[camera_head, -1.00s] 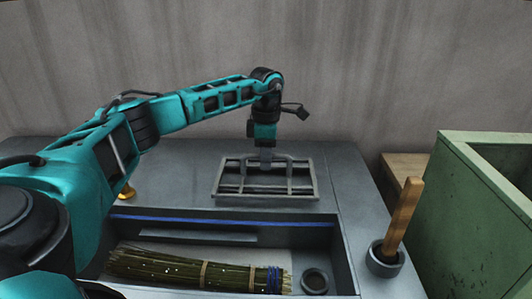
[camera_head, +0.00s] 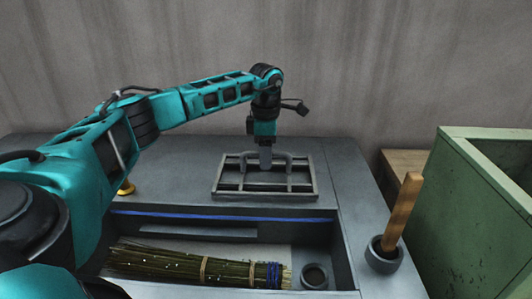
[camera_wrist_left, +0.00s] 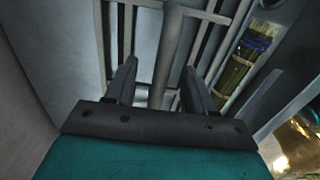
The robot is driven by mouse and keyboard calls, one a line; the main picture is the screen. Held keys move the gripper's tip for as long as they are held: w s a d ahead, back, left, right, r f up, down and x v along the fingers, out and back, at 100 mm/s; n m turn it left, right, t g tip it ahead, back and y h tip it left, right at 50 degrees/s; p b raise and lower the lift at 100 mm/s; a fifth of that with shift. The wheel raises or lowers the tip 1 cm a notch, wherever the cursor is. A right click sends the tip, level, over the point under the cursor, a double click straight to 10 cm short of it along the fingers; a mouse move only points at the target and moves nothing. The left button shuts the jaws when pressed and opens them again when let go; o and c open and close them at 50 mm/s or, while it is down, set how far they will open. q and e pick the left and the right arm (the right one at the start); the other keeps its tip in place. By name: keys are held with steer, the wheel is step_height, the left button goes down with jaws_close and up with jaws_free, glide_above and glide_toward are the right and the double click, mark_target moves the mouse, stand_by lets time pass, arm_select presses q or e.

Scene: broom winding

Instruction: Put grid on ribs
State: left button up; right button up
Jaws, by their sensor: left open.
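The grid (camera_head: 227,193) is a grey metal frame with bars and a raised handle. It lies level at the back of the grey workbench. My left gripper (camera_head: 266,164) points straight down at the handle. In the left wrist view, the fingers of this gripper (camera_wrist_left: 158,88) are open, with the grey handle bar (camera_wrist_left: 168,50) between them and gaps on both sides. I cannot make out ribs as separate parts; whatever lies under the grid is mostly hidden. My right gripper is not in view.
A bundle of green stalks with blue binding (camera_head: 180,265) lies in the bench's front recess, beside a dark round cup (camera_head: 315,277). A wooden handle (camera_head: 402,212) stands in a round holder (camera_head: 384,257) at right. A green bin (camera_head: 465,210) stands further right.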

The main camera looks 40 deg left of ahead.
arm_select(q)
steer(key=shift+s, duration=0.1)
step_height(320, 180, up, 20)
steer(key=p, duration=1)
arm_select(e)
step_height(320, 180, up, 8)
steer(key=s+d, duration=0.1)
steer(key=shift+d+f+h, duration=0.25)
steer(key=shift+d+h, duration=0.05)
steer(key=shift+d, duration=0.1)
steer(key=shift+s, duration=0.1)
